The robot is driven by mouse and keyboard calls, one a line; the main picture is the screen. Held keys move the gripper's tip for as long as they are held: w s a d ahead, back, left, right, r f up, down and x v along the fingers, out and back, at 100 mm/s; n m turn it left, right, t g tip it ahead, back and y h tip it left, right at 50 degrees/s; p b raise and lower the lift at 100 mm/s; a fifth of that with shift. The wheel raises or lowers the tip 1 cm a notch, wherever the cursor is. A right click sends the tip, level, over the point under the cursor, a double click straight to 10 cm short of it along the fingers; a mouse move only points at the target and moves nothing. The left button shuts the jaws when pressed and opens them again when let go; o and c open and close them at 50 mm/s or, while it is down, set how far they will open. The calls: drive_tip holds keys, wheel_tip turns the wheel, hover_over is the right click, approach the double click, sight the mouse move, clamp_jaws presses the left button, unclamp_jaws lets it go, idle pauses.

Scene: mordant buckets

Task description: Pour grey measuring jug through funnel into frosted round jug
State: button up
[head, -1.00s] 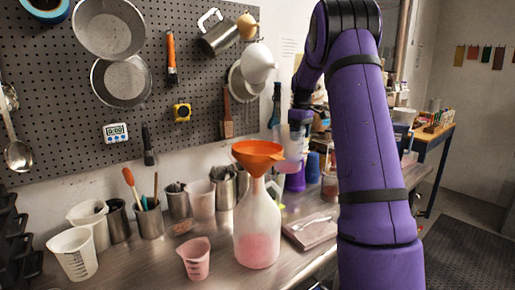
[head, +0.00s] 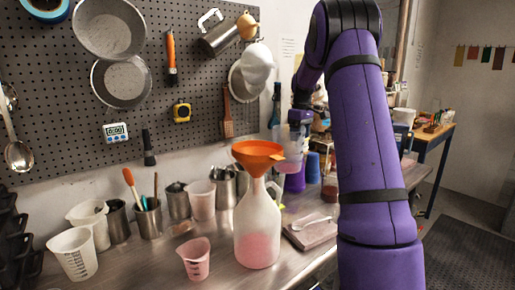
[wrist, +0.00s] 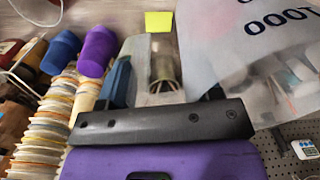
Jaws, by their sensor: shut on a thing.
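The frosted round jug (head: 258,228) stands upright on the bench in the head view, with pink liquid in its lower part. The orange funnel (head: 258,151) sits upright in its neck. My gripper (head: 300,120) is behind and right of the funnel, shut on the grey measuring jug (head: 293,150). That jug is translucent, with pink near its lower end, and is partly hidden by the funnel. In the wrist view the jug's wall (wrist: 235,45) fills the upper right with dark printed figures. No stream of liquid is visible.
A small pink measuring jug (head: 195,260) stands left of the frosted jug. A white measuring jug (head: 74,254) and several metal pots line the wall. Tools hang on the pegboard (head: 60,110). Purple and blue cups stand behind.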

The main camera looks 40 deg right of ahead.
drive_tip(key=shift+r, duration=0.1)
idle(0.5)
drive_tip(key=shift+r, duration=2.9)
